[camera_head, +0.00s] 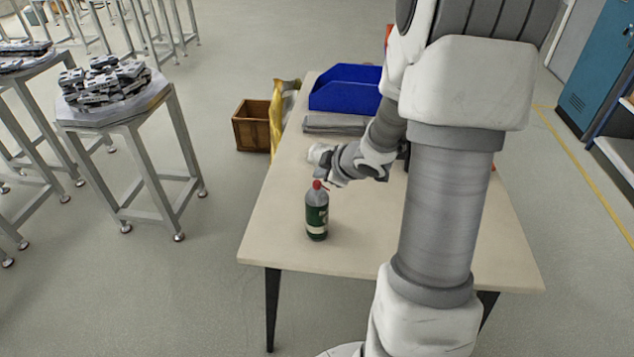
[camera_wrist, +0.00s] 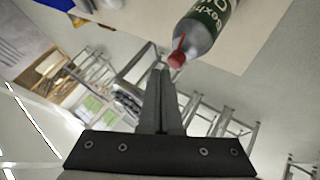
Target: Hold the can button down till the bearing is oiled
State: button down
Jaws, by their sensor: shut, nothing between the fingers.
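The oil can (camera_head: 317,215) is a grey bottle with a green label and a red top, upright near the table's front left edge. In the wrist view the can (camera_wrist: 205,28) shows at the top, its red tip (camera_wrist: 177,59) just beyond and right of my fingertips. My gripper (camera_head: 321,182) is shut and empty, right by the can's red top; its closed fingers (camera_wrist: 163,76) fill the middle of the wrist view. I cannot tell whether they touch the red top. I cannot make out the bearing for certain.
The beige table (camera_head: 285,240) holds a blue bin (camera_head: 345,88) and a grey flat stack (camera_head: 335,124) at the back. A wooden crate (camera_head: 252,127) stands on the floor to the left. A stool (camera_head: 120,112) with grey parts stands further left. My arm covers the table's right side.

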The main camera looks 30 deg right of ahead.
jog(key=shift+f, duration=0.3)
jog(key=shift+f+b, duration=0.55)
dwell(0.6)
dwell(2.5)
jog(key=shift+r+p, duration=1)
jog(key=shift+p, duration=0.1)
notch_tip(320, 180, up, 5)
jog(key=p, duration=0.5)
